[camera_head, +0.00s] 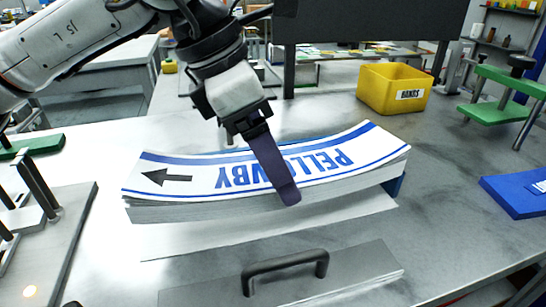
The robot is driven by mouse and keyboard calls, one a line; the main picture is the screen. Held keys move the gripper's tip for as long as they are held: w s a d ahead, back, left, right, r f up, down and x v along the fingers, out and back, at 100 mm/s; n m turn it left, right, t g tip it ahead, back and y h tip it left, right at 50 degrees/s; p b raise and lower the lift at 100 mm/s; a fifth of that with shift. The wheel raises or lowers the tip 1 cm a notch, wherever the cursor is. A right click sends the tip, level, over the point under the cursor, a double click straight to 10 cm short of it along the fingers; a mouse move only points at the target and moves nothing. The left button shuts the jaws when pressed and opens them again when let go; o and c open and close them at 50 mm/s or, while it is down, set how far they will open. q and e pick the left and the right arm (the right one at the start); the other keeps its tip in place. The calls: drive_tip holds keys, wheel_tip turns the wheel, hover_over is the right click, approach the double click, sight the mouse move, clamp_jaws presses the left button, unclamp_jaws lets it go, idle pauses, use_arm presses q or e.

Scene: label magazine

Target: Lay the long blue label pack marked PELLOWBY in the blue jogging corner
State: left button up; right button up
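The long label pack (320,163) is white with blue edge stripes, a black arrow and the blue word PELLOWBY upside down, partly covered. It lies bowed across the middle of the view. My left gripper (275,167) comes down from the upper left. One long purple finger lies across the pack's top and past its front edge. The other finger is hidden, so its grip on the pack does not show. A blue piece (394,186) shows under the pack's right end. A flat blue block (518,196) lies farther right; I cannot tell which is the jogging corner. My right gripper is not in view.
A pale flat surface (190,240) shows below the pack, with a grey plate and black handle (285,266) in front. A yellow bin (394,90) stands behind right. Green clamp-like fixtures (500,83) stand right; a metal plate (65,230) lies left. Grey table is clear right of the pack.

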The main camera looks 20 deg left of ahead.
use_arm(q)
drive_tip(key=shift+f+b, duration=0.5)
drive_tip(key=shift+f, duration=0.05)
drive_tip(key=o, duration=1.6)
drive_tip(key=shift+c, duration=0.2)
drive_tip(key=shift+r, duration=0.2)
drive_tip(key=p+v, duration=0.2)
drive_tip(key=v, duration=1)
drive_tip(key=shift+r+p, duration=0.4)
drive_tip(key=shift+r, duration=0.05)
drive_tip(key=shift+d, duration=0.1)
